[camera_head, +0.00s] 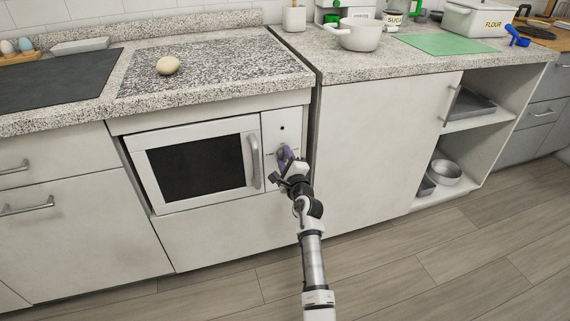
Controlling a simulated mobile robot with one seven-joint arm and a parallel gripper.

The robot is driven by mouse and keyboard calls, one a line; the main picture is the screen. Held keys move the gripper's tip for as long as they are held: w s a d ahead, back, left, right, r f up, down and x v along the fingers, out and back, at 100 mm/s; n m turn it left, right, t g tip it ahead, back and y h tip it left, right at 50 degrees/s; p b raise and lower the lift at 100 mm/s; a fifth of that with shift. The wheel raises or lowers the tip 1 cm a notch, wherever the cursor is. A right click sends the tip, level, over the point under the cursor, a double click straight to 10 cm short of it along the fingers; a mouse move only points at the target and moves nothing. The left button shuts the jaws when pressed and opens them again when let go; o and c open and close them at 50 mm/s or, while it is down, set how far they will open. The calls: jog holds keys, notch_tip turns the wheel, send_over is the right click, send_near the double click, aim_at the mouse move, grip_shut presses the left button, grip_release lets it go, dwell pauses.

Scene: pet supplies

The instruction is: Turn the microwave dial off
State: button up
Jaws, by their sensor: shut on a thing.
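The white microwave (198,165) is built into the cabinet below the granite counter, with its door closed. Its control panel (279,124) is at the right of the door handle. My gripper (284,166) is at the lower part of this panel, shut on the purple-grey dial (284,153). My gripper and wrist hide the lower part of the dial and the panel around it. I cannot read the dial's setting.
The door handle (254,161) stands out just left of my gripper. A closed cabinet door (385,145) is to the right, then open shelves (478,122) with pans. A round pale object (168,66) lies on the counter above. The wooden floor in front is clear.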

jog(key=shift+a+f+n+b, duration=0.1)
jog(key=shift+f+n+b, duration=0.1)
jog(key=shift+n+b, duration=0.4)
jog(key=shift+n, duration=0.3)
jog(key=o, duration=0.9)
jog(key=shift+o, duration=0.2)
jog(key=shift+s, duration=0.1)
